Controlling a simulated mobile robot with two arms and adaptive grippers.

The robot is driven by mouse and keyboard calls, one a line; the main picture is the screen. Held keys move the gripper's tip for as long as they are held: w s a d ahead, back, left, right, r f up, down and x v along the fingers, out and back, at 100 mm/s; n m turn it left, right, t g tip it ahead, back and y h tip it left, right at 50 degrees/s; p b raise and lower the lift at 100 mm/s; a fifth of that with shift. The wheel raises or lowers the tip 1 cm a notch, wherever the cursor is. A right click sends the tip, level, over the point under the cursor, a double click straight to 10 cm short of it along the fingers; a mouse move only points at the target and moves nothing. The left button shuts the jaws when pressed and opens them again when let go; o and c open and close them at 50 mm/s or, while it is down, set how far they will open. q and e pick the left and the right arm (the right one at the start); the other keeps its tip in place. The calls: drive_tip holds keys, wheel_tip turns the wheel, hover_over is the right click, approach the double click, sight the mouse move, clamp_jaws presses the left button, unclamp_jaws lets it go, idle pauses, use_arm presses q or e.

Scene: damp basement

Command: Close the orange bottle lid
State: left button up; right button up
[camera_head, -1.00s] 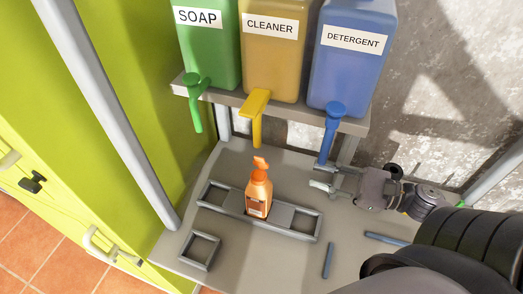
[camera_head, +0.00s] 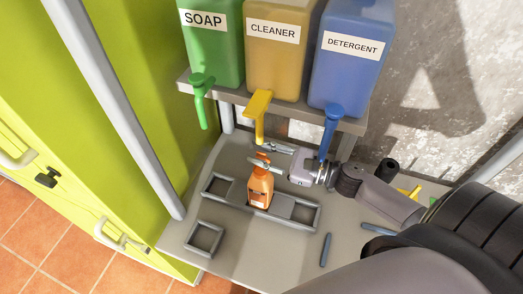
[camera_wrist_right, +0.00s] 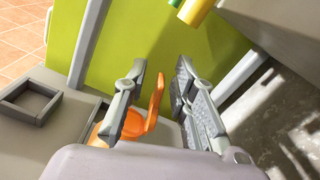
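The orange bottle (camera_head: 260,190) stands upright in the middle slot of a grey holder (camera_head: 301,226) on the table. Its orange lid (camera_head: 261,157) is flipped up at the top, partly hidden by a finger in the head view. My right gripper (camera_head: 267,155) reaches in from the right at lid height, its fingers apart. In the right wrist view, the raised lid (camera_wrist_right: 154,101) shows between the two open fingers (camera_wrist_right: 162,88), nearer the left one. The bottle's shoulder (camera_wrist_right: 108,128) is partly behind that finger. I cannot tell whether a finger touches the lid. My left gripper is not in view.
Green soap (camera_head: 211,50), yellow cleaner (camera_head: 272,65) and blue detergent (camera_head: 340,75) dispensers stand on a shelf, their spouts hanging above the gripper. A small square frame (camera_head: 204,239) lies at front left. A green cabinet (camera_head: 100,120) borders the left side.

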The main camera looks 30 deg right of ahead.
drive_tip(key=shift+c, duration=0.5)
clamp_jaws()
